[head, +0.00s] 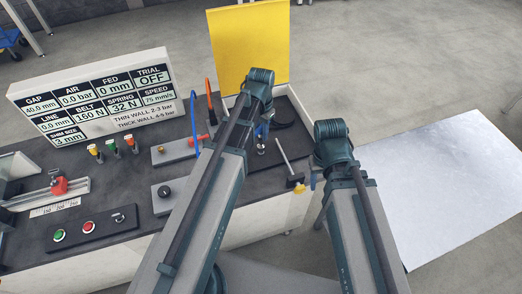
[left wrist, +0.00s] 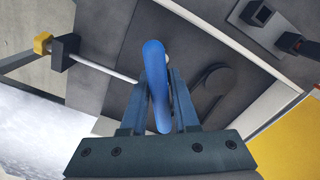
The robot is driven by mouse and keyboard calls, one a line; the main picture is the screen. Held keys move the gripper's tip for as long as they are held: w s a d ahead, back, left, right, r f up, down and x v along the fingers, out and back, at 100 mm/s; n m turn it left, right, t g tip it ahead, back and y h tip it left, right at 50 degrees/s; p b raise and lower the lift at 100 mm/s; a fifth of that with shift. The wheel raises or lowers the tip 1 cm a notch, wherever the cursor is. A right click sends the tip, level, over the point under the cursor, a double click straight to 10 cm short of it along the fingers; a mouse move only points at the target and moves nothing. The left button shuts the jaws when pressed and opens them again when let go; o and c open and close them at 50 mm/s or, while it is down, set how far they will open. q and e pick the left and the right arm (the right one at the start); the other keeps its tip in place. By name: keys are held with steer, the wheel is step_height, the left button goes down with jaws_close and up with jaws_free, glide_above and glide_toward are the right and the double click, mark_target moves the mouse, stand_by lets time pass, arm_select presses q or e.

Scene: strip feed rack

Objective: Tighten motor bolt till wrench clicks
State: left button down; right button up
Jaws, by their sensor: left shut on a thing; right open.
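My left gripper (left wrist: 158,95) is shut on the wrench, whose rounded blue handle (left wrist: 155,70) stands between the two fingers in the left wrist view. In the head view a little of the blue handle (head: 262,132) shows beside my left arm, above the dark bench top. The motor bolt and the wrench's working end are hidden or too small to make out. A dark round part (left wrist: 218,80) lies on the bench just beyond the fingers. My right gripper (head: 313,180) is mostly hidden by its own arm, near the bench's right end, and holds nothing visible.
A thin rod with a yellow-and-black end (head: 297,186) projects at the bench's right edge. A yellow panel (head: 248,45) stands behind. A display board (head: 92,97), a red-handled slide (head: 58,186) and a button box (head: 95,228) are left. A silver sheet (head: 440,185) lies right.

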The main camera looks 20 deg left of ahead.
mark_target(261, 126)
arm_select(q)
steer(key=shift+f+b, duration=0.8)
steer(key=shift+f, duration=0.1)
steer(key=shift+m, duration=2.4)
steer(key=shift+n, duration=1.2)
steer(key=shift+r, duration=0.1)
steer(key=shift+r+p, duration=2.4)
steer(key=shift+p, duration=0.1)
